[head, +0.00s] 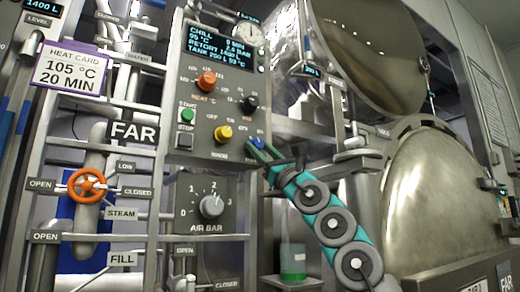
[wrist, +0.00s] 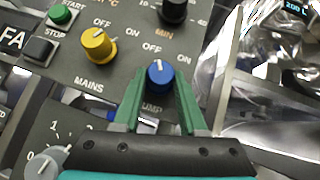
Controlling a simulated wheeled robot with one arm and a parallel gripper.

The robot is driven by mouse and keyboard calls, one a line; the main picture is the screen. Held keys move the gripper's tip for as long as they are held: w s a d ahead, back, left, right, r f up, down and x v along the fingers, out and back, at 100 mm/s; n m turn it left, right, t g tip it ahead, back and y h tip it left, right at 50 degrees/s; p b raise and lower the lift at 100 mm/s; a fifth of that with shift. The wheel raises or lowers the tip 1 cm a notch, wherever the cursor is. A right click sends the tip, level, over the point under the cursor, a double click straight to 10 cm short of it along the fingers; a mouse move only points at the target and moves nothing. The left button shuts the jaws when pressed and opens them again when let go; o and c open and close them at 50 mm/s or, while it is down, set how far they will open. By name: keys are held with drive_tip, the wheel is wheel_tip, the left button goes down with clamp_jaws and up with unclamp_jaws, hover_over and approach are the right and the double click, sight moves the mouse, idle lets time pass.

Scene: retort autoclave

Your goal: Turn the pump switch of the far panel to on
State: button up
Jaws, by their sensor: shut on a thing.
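The far panel (head: 180,140) is a grey control box beside the FAR sign (head: 134,131). The blue pump switch (wrist: 160,74) is at its lower right, with OFF at its upper left and ON at its right. My gripper (wrist: 160,88) has its green fingers on both sides of the blue knob, shut on it. The white mark on the knob points up, slightly left, towards OFF. In the head view my gripper (head: 256,146) reaches the knob from the lower right and partly hides it.
The yellow mains switch (wrist: 99,46) is left of the pump switch. A black knob (wrist: 173,10) is above it. The green start button (wrist: 60,15) and black stop button (wrist: 40,50) are further left. The air bar dial (head: 211,206) is below. A large steel vessel (head: 440,200) stands at right.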

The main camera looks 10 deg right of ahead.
clamp_jaws()
